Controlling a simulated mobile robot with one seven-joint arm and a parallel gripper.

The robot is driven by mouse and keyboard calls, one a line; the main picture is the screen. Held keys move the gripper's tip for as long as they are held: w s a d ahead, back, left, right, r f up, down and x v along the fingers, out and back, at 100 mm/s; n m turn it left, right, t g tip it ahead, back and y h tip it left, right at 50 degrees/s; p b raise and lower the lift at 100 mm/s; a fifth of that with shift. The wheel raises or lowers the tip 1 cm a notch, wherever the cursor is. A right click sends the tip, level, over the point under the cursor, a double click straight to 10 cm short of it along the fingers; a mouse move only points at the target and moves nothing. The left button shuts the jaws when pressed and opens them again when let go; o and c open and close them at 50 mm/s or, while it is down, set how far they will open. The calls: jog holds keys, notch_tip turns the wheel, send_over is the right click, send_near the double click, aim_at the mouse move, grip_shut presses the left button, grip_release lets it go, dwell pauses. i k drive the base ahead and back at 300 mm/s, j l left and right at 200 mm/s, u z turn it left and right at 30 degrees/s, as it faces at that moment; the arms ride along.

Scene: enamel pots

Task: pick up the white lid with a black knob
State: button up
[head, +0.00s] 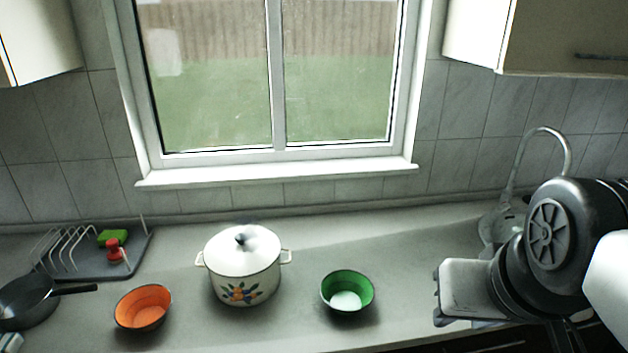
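The white lid (256,246) with a black knob (240,239) sits on a white enamel pot (246,288) with painted fruit and two side handles. The pot stands on the counter in the middle of the head view. My gripper (438,294) is at the right, above the front part of the counter, well to the right of the lid and apart from it. Its fingers are seen from an angle that does not show whether they are apart or together. I see nothing held in it.
A green bowl (347,291) stands between the pot and my gripper. An orange bowl (143,307) is left of the pot. A dark pan (28,303) and a dish rack (92,262) are farther left. A sink tap (543,134) rises behind my arm. The window wall bounds the back.

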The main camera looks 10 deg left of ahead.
aim_at(217, 259)
jog(key=u, duration=1.15)
jog(key=i+j+z, duration=0.4)
jog(key=j, duration=0.35)
jog(key=i+j+z, duration=0.2)
jog(key=j, duration=0.2)
jog(key=i, duration=0.1)
